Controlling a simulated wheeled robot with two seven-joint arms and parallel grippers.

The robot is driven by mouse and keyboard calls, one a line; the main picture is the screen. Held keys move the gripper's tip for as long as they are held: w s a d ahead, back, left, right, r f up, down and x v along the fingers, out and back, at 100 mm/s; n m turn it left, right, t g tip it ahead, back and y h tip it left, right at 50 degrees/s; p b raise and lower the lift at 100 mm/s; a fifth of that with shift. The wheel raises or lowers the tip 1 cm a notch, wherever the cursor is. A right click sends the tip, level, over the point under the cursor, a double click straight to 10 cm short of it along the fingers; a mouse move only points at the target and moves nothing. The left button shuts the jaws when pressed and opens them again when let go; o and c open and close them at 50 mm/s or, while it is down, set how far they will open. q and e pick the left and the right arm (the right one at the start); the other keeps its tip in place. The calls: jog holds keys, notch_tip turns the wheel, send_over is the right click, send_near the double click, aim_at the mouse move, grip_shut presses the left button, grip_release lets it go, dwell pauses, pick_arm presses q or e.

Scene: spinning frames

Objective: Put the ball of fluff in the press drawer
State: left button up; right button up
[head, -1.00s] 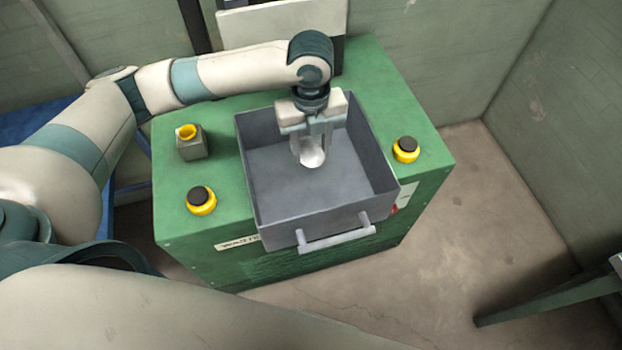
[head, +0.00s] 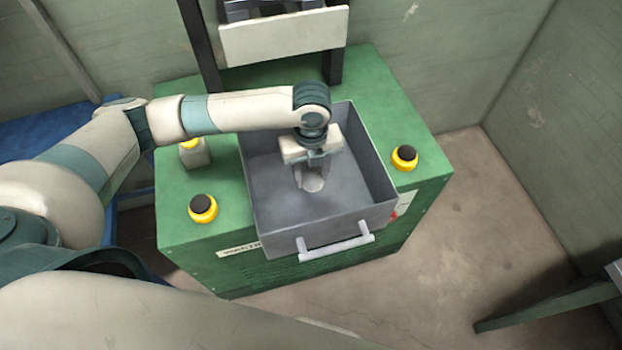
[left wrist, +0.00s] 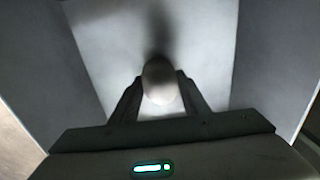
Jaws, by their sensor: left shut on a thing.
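The ball of fluff (head: 312,183) is pale and round, and my left gripper (head: 311,177) is shut on it. Both are down inside the grey press drawer (head: 336,238), between its walls. In the left wrist view the ball (left wrist: 160,84) sits between the two dark fingers, with a dark shadow on the drawer floor beyond it. I cannot tell whether the ball touches the floor. The drawer is open at the top, with a light handle (head: 336,246) at its front. My right gripper is not in view.
The green press body (head: 215,270) surrounds the drawer. Yellow-ringed black buttons stand at left (head: 203,208) and right (head: 404,157), and a small grey box with a yellow top (head: 194,153) stands at back left. A pale plate (head: 283,38) on dark posts rises behind.

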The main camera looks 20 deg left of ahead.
aim_at(311, 182)
pick_arm(q)
notch_tip(311, 182, down, 2)
jog(key=shift+s+f, duration=0.1)
jog(key=shift+f+p, duration=0.3)
jog(key=shift+f, duration=0.1)
jog(key=shift+f, duration=0.15)
jog(key=o, duration=1)
notch_tip(311, 182, up, 11)
jog(key=b, duration=0.3)
jog(key=shift+r, duration=0.7)
